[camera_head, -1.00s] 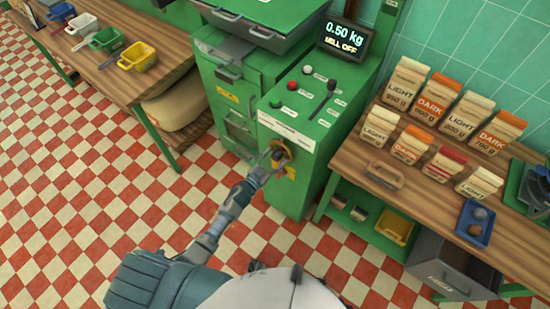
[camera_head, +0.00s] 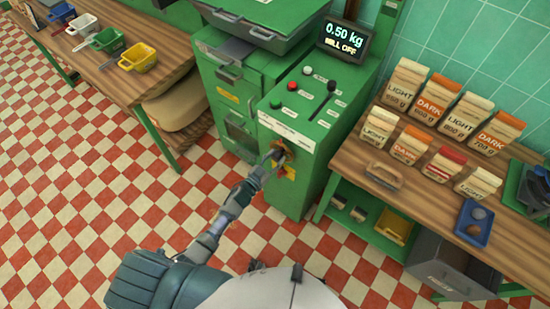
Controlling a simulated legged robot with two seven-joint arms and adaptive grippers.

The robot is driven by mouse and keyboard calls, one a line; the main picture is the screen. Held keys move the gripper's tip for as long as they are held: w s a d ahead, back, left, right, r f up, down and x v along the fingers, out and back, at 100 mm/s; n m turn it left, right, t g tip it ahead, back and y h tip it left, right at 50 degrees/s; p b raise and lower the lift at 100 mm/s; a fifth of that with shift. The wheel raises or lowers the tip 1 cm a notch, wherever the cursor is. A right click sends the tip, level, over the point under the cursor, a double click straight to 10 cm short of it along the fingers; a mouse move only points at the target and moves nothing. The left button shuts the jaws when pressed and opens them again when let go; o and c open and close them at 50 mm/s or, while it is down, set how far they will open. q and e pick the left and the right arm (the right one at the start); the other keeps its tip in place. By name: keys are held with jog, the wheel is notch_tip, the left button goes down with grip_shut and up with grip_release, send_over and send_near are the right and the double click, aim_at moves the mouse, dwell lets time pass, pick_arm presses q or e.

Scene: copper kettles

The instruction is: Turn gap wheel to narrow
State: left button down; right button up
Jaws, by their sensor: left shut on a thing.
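The gap wheel (camera_head: 287,153) is a small brass-brown wheel on the front face of the green mill cabinet (camera_head: 312,178), below a white label strip. My left gripper (camera_head: 277,157) is at the wheel and shut on it, covering much of its left side. A yellow mark (camera_head: 290,172) shows just below the wheel. The wheel's exact setting is too small to read. My right gripper is not in view.
A display (camera_head: 342,40) on the mill reads 0.50 kg and MILL OFF. Buttons and a lever (camera_head: 331,87) sit on the sloped panel. A wooden table with paper bags (camera_head: 430,93) stands right; a bench with scoops (camera_head: 138,57) stands left. Checkered floor is clear at left.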

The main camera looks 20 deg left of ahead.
pick_arm(q)
jog(key=n+p, duration=0.2)
jog(key=n, duration=0.2)
jog(key=shift+r, duration=0.1)
jog(key=shift+n+p, duration=0.45)
jog(key=shift+n, duration=1.15)
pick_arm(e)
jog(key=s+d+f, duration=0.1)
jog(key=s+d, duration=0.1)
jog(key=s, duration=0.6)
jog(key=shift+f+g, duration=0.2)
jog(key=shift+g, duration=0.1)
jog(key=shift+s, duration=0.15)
pick_arm(q)
jog(key=c, duration=0.6)
grip_release()
jog(key=shift+a, duration=0.1)
jog(key=v, duration=1.2)
jog(key=shift+f, duration=0.35)
